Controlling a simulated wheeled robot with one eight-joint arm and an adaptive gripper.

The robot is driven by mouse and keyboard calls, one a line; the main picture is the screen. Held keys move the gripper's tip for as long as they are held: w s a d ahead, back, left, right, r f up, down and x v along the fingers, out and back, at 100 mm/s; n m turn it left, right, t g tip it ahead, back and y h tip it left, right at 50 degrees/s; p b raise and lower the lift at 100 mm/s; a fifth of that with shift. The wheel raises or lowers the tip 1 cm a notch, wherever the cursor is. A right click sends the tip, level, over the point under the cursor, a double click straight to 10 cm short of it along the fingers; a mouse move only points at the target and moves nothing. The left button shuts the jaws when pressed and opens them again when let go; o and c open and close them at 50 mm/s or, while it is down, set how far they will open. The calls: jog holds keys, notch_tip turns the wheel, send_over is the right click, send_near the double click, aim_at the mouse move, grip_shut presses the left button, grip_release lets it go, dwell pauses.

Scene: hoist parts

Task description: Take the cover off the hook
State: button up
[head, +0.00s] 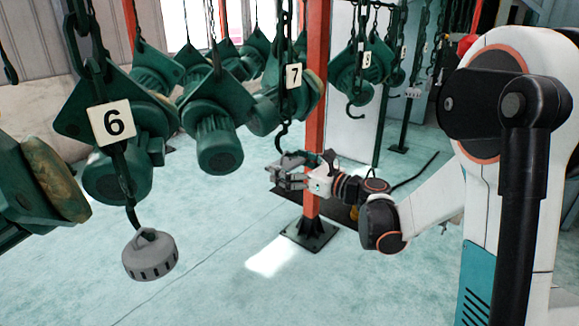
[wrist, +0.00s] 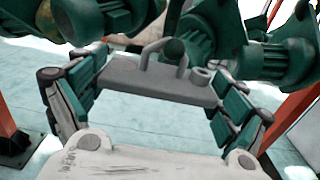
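The grey cover (wrist: 150,80) hangs at the hook (head: 283,139) of the hoist numbered 7. In the wrist view it shows as a grey block with a looped handle on top, and a dark rounded hook part (wrist: 174,48) sits at the loop. My gripper (head: 290,178) is at the cover, below that hook. In the wrist view its finger pads (wrist: 160,95) are on both sides of the cover and seem to touch its ends. The hook tip inside the loop is partly hidden.
A similar ridged grey cover (head: 150,255) hangs under the green hoist numbered 6 (head: 112,122). The hoist numbered 8 (head: 366,58) shows a bare hook. An orange post (head: 315,120) stands close behind my gripper. The floor below is mostly clear.

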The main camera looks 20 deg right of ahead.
jog(key=shift+s+r+g+p, duration=0.1)
jog(key=shift+r+g+p, duration=0.3)
jog(key=shift+p, duration=0.45)
jog(key=shift+s+d+r+g+h+p, duration=0.2)
jog(key=shift+r+g+h+p, duration=0.25)
jog(key=shift+p, duration=0.3)
jog(key=shift+s+d+p, duration=0.2)
jog(key=shift+p, duration=0.25)
jog(key=shift+s+d+h, duration=0.1)
jog(key=shift+s+h, duration=0.05)
jog(key=shift+h, duration=0.1)
jog(key=shift+s+d+r+g+p, duration=0.25)
jog(key=shift+s+g+p, duration=0.1)
jog(key=shift+p, duration=0.4)
jog(key=shift+s+d+r+h+p, duration=0.1)
jog(key=shift+s+h+p, duration=0.1)
jog(key=shift+h+p, duration=0.1)
jog(key=shift+s+d, duration=0.15)
